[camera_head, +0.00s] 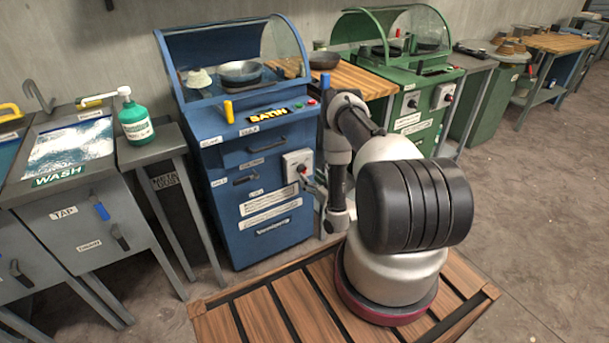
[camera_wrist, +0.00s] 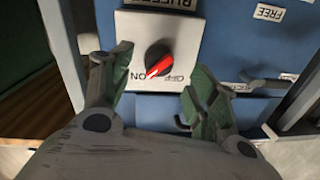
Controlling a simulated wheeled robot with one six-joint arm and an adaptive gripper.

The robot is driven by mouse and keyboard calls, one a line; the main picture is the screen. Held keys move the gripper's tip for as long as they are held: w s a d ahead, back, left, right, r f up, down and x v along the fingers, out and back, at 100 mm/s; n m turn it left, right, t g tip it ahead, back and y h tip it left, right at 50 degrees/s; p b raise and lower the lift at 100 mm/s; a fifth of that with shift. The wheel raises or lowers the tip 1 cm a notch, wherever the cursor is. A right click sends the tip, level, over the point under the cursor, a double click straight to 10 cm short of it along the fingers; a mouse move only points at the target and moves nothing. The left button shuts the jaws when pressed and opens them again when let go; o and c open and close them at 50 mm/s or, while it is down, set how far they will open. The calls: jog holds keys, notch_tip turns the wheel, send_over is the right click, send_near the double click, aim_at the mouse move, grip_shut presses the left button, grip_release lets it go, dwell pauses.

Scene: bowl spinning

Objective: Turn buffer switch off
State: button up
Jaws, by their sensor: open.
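The buffer switch is a red and black knob (camera_wrist: 158,58) on a white plate (camera_wrist: 185,27) marked ON and OFF in the wrist view. The knob's red bar lies aslant, with its lower end towards the ON label. My gripper (camera_wrist: 159,68) is open, with one finger to the left of the knob and the other to its lower right; neither visibly grips it. In the head view the white switch box (camera_head: 297,160) sits on the front of the blue SATIN machine (camera_head: 225,140). My gripper (camera_head: 314,186) is close to it there, partly hidden by my arm.
A lever handle (camera_wrist: 262,84) juts from the blue front right of the plate. A green machine (camera_head: 425,85) stands to the right, and a grey WASH station (camera_head: 75,200) to the left. A slatted wooden platform (camera_head: 260,318) lies under my base.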

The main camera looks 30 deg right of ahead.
aim_at(303, 170)
jog(key=shift+w+a, duration=0.2)
jog(key=shift+w, duration=2.15)
jog(key=c, duration=1)
